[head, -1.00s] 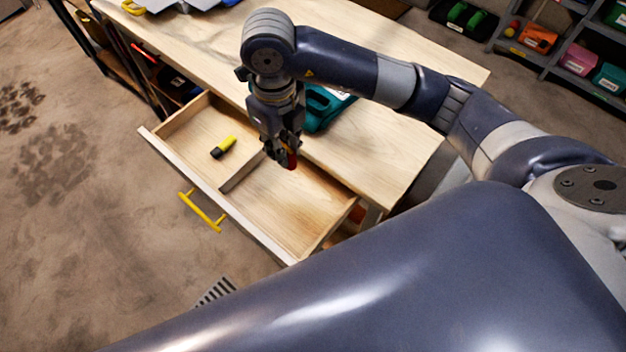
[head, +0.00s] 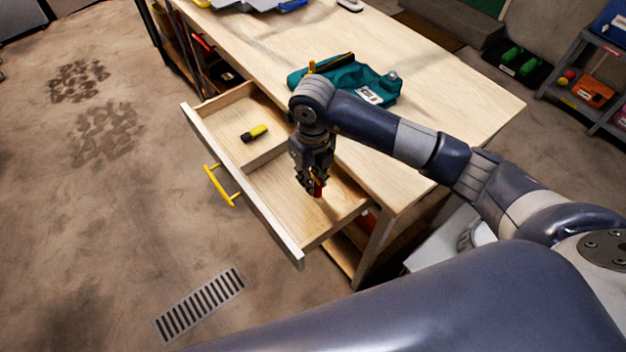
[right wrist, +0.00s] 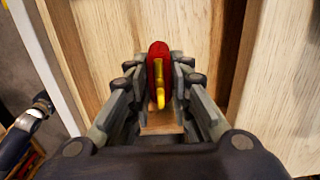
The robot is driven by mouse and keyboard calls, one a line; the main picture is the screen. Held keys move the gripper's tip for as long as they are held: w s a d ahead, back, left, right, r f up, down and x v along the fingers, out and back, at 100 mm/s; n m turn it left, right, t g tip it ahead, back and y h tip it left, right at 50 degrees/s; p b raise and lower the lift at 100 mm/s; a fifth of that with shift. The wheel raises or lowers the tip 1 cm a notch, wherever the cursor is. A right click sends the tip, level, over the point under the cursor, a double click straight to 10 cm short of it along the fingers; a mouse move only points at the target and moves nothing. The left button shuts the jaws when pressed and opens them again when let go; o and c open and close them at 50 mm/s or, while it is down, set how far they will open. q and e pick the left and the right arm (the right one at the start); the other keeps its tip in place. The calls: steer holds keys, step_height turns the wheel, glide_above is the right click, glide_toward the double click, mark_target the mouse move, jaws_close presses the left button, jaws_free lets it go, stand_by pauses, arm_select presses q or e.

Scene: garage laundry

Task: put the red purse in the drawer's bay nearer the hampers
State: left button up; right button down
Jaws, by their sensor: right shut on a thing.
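The red purse (head: 318,189) is gripped between the fingers of my right gripper (head: 314,184). In the right wrist view the purse (right wrist: 155,62) is upright, red with a yellow part, between both fingers. The wooden drawer (head: 285,228) is pulled out and split by a divider (head: 266,158) into two bays. My right gripper is above the near-right bay (head: 282,183), which looks empty; I cannot tell its exact height. The far-left bay (head: 232,116) holds a yellow and black object (head: 254,133). No hamper is clearly identifiable. My left gripper is not in view.
A teal case (head: 345,80) lies on the wooden tabletop (head: 425,85) behind my right arm. The yellow drawer handle (head: 220,186) sticks out over open floor. A floor grate (head: 200,304) lies in front. Shelves with bins (head: 592,90) stand at the far right.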

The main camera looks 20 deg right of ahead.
mark_target(313, 176)
step_height(313, 176, down, 2)
steer(key=shift+f, duration=0.35)
steer(key=c, duration=1.6)
jaws_free()
steer(key=shift+r, duration=0.1)
steer(key=shift+o, duration=0.8)
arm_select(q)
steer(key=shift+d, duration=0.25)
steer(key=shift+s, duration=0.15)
arm_select(e)
steer(key=shift+r, duration=0.55)
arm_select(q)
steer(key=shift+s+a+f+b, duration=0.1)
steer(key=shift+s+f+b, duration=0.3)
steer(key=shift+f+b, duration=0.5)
arm_select(e)
step_height(313, 176, up, 11)
steer(key=shift+r, duration=0.15)
